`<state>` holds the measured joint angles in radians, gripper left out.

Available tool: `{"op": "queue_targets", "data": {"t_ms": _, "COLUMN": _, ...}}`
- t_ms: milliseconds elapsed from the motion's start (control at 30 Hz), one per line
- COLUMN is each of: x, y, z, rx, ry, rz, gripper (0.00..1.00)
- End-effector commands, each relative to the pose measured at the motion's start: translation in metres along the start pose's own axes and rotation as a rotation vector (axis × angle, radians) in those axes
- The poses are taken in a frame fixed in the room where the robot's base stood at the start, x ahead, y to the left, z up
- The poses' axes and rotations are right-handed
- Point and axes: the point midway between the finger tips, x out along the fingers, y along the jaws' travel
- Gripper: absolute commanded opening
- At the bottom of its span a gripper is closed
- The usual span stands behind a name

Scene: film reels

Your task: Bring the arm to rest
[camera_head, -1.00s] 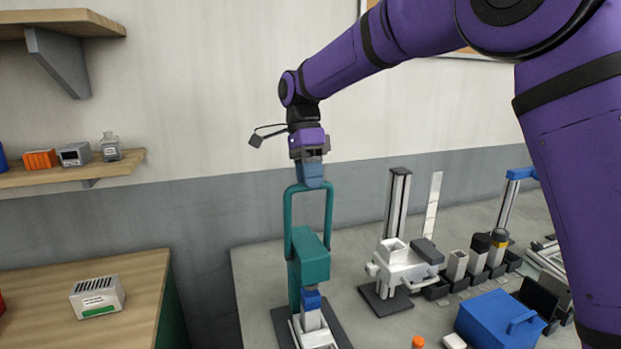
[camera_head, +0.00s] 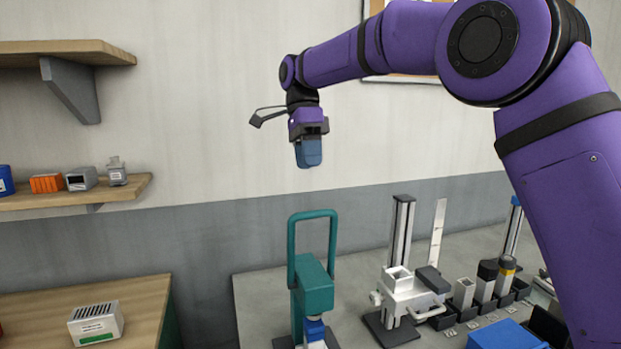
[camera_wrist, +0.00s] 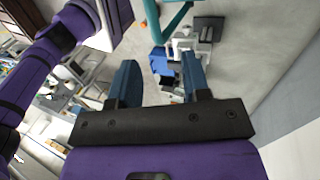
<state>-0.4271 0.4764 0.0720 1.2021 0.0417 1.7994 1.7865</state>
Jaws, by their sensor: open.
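My gripper (camera_head: 309,153) hangs from my purple arm, pointing down, in the upper middle of the head view. Its blue fingers are above the teal handled device (camera_head: 315,284), with a clear gap between them and the handle. In the wrist view my gripper (camera_wrist: 160,85) has its two blue fingers spread apart with nothing between them. Part of the teal handle (camera_wrist: 172,22) shows beyond the fingers at the top. My arm reaches in from the right of the head view, bent at the large joint.
The grey bench (camera_head: 262,301) holds a white stand device (camera_head: 406,296), several small containers and a blue box (camera_head: 500,336). A wall shelf (camera_head: 75,194) and a wooden cabinet with a white box (camera_head: 96,323) are at left. The air around my gripper is clear.

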Motion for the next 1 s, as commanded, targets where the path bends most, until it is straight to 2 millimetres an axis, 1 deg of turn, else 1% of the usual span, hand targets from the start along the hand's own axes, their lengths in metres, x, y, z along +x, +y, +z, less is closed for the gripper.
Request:
{"op": "queue_targets", "data": {"t_ms": 33, "x": -0.004, "y": 0.0, "z": 0.0, "rx": 0.0, "ry": 0.0, "rz": -0.001, "gripper": 0.43}}
{"op": "queue_targets", "data": {"t_ms": 167, "x": -0.01, "y": 0.0, "z": 0.0, "rx": 0.0, "ry": 0.0, "rz": -0.001, "gripper": 0.43}}
{"op": "queue_targets", "data": {"t_ms": 467, "x": -0.011, "y": 0.0, "z": 0.0, "rx": 0.0, "ry": 0.0, "rz": -0.001, "gripper": 0.43}}
{"op": "queue_targets", "data": {"t_ms": 567, "x": -0.012, "y": 0.004, "z": -0.003, "rx": -0.009, "ry": -0.001, "rz": -0.008, "gripper": 0.43}}
{"op": "queue_targets", "data": {"t_ms": 667, "x": -0.016, "y": 0.015, "z": -0.013, "rx": -0.043, "ry": -0.006, "rz": -0.032, "gripper": 0.43}}
{"op": "queue_targets", "data": {"t_ms": 767, "x": -0.02, "y": 0.036, "z": -0.03, "rx": -0.108, "ry": -0.01, "rz": -0.075, "gripper": 0.43}}
{"op": "queue_targets", "data": {"t_ms": 1000, "x": -0.018, "y": 0.097, "z": -0.075, "rx": -0.306, "ry": 0.005, "rz": -0.202, "gripper": 0.43}}
